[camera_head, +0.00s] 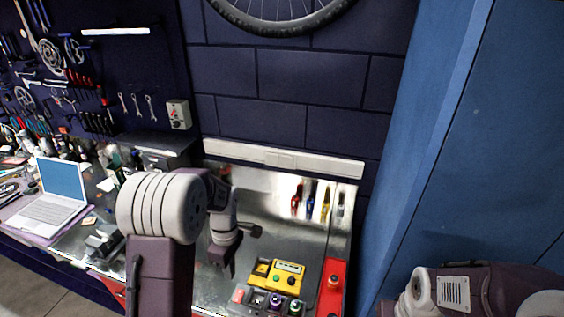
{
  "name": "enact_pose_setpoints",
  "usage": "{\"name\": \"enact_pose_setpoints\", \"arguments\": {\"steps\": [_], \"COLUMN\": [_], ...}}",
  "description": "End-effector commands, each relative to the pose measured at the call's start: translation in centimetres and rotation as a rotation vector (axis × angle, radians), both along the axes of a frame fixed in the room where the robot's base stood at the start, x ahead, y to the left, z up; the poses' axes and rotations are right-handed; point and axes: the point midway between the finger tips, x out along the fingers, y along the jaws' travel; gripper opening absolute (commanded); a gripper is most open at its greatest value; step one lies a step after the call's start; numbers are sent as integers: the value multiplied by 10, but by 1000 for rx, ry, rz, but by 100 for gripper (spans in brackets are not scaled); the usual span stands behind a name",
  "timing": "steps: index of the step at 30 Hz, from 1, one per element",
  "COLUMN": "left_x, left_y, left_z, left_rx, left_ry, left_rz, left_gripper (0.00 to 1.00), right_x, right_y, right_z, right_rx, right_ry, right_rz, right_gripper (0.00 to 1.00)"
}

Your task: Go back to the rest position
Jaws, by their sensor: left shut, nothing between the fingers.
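My left arm reaches in from the left over the bench. Its gripper (222,262) hangs above the metal worktop, left of the yellow device. It is shut with nothing in it. My right arm shows only in part at the lower right corner, in front of the blue cabinet. Its gripper is out of the picture.
A yellow device (286,273) stands on the metal bench (277,210), with small coloured items in front. Screwdrivers (311,198) stand at the back. A laptop (55,192) sits left. A blue cabinet (480,140) is right.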

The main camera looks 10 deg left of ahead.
Motion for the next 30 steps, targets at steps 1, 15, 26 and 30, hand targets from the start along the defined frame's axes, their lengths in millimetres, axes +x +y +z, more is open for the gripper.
{"name": "enact_pose_setpoints", "arguments": {"steps": [1, 15, 26, 30], "left_x": [1, -98, -94, -93], "left_y": [-2, -60, -60, -60], "left_z": [-5, -69, -73, -73], "left_rx": [0, -54, -36, -36], "left_ry": [-3, -173, -192, -192], "left_rz": [-5, -1065, -1471, -1468], "left_gripper": [0, 0, 0, 0], "right_x": [0, 0, 0, 0], "right_y": [0, 0, 0, 0], "right_z": [-6, -90, -89, -89], "right_rx": [0, 0, 0, 0], "right_ry": [0, 0, 0, 0], "right_rz": [0, 0, 0, 0], "right_gripper": [38, 38, 38, 38]}}
